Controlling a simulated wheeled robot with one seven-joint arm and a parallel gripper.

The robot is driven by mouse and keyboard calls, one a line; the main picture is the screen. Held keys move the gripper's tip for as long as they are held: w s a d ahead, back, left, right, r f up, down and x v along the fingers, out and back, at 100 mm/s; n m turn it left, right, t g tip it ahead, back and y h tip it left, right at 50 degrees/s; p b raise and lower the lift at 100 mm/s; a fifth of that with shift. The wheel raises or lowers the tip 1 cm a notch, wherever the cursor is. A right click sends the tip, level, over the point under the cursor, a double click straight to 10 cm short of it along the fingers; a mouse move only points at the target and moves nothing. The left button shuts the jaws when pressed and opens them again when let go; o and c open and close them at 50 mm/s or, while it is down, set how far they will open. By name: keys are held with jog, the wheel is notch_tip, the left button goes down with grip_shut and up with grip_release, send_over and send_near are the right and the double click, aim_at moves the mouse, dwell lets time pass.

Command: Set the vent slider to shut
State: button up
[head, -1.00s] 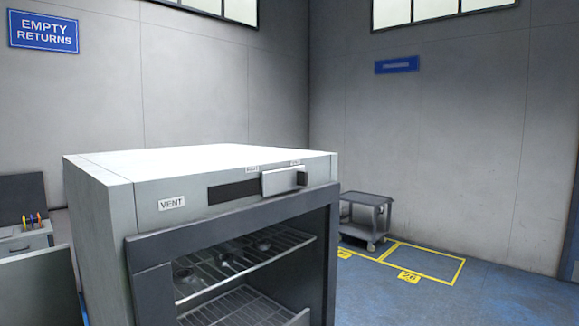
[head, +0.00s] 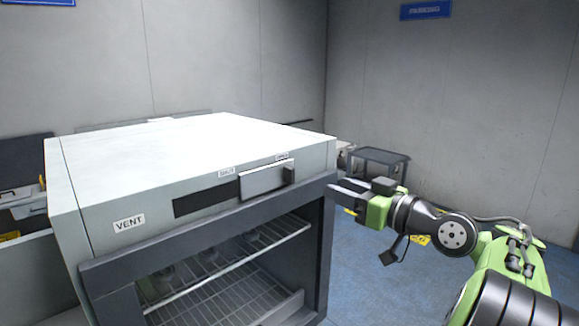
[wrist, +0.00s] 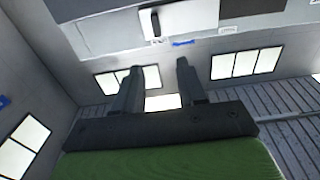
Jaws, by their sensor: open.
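The vent slider (head: 262,180) is a pale plate with a dark upright knob (head: 289,175) at its right end. It sits at the right end of the dark slot (head: 205,199) on the cabinet's top front strip, under the right-hand label. The left-hand label (head: 226,172) is above the uncovered part of the slot. In the wrist view, the plate (wrist: 190,18) and knob (wrist: 155,22) are at the top, with the knob at the plate's left. My gripper (head: 343,186) is open and empty, right of the knob and apart from it. Both fingers show in the wrist view (wrist: 158,68).
The white cabinet (head: 190,145) has a VENT label (head: 129,222) and a dark-framed opening with wire racks (head: 215,290) inside. A grey cart (head: 380,158) stands behind my arm.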

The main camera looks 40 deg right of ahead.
aim_at(293, 171)
jog(key=w+p, duration=0.3)
jog(key=w, duration=1.1)
jog(key=shift+w+f, duration=0.1)
jog(key=shift+w, duration=0.2)
jog(key=shift+s, duration=0.1)
jog(key=shift+c, duration=0.4)
grip_shut()
